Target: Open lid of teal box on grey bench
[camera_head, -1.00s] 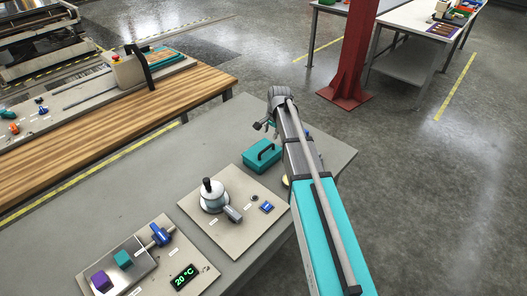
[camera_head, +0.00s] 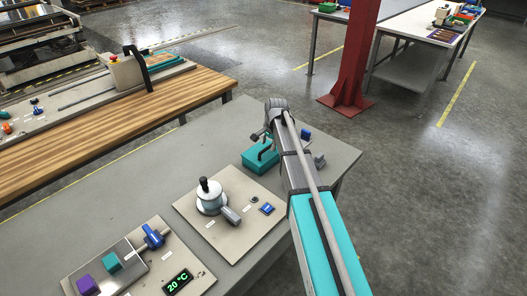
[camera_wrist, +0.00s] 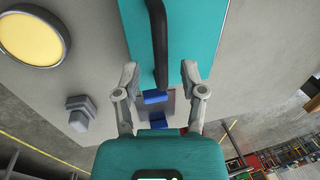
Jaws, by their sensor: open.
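The teal box (camera_head: 258,163) sits on the grey bench (camera_head: 150,185), near its far edge, partly hidden by my arm. My gripper (camera_head: 264,141) is low over the box, its jaws apart. In the wrist view the teal lid (camera_wrist: 190,30) fills the top middle, with a dark handle (camera_wrist: 158,45) running down it. My open gripper (camera_wrist: 162,72) has one finger on each side of the handle, with gaps between. Whether the fingertips touch the lid cannot be told.
A blue part (camera_wrist: 155,97) shows below the handle's end. A round yellow disc (camera_wrist: 32,36) and a grey knob (camera_wrist: 80,112) are to the left. A panel with a white pot-like device (camera_head: 210,200) stands nearer on the bench. A red column (camera_head: 352,55) rises behind.

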